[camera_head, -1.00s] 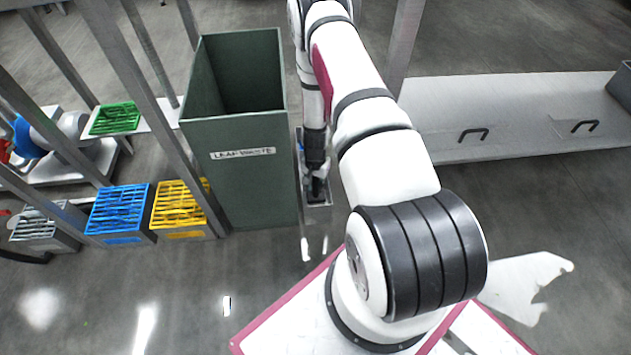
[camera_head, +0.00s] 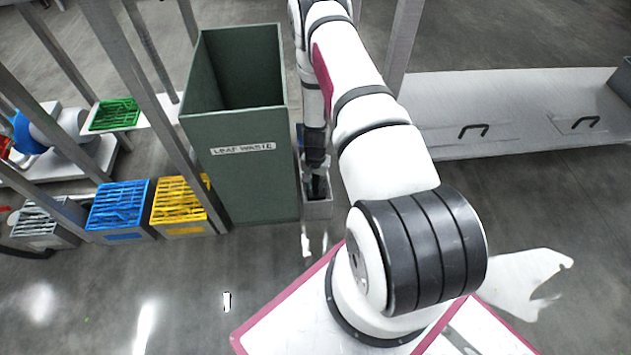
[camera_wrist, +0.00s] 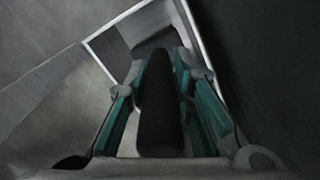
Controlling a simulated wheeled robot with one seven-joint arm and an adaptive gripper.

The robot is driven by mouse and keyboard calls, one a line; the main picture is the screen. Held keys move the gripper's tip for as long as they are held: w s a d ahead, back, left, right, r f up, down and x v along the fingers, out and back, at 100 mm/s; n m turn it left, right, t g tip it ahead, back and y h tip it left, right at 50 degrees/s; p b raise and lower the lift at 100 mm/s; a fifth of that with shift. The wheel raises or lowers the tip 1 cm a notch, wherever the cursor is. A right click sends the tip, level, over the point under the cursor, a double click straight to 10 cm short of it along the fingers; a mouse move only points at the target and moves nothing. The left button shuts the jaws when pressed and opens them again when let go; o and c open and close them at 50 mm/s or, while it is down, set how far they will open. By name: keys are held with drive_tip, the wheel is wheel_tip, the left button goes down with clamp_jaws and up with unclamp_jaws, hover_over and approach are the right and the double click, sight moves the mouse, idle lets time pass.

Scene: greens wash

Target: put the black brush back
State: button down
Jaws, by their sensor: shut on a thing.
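My gripper (camera_wrist: 165,72) is shut on the black brush (camera_wrist: 160,115), whose dark handle runs between the teal finger pads in the wrist view. In the head view my gripper (camera_head: 316,184) points down, low beside the leaf waste bin, and the brush is hard to make out there. Below it is a small grey open-topped holder (camera_head: 318,210) with a pale rim, which also shows in the wrist view (camera_wrist: 105,48). The brush's far end is over or inside the holder's opening; I cannot tell how deep, and whether it touches the bottom is hidden.
The tall green leaf waste bin (camera_head: 245,180) stands just left of the holder. Yellow (camera_head: 182,205) and blue (camera_head: 120,208) crates stand further left, past a metal post. A grey bench (camera_head: 520,105) with handles is at the right.

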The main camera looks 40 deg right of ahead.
drive_tip(key=shift+f, duration=0.3)
drive_tip(key=c, duration=1.3)
unclamp_jaws()
drive_tip(key=shift+r, duration=0.1)
wheel_tip(320, 180, up, 12)
drive_tip(key=shift+f, duration=0.1)
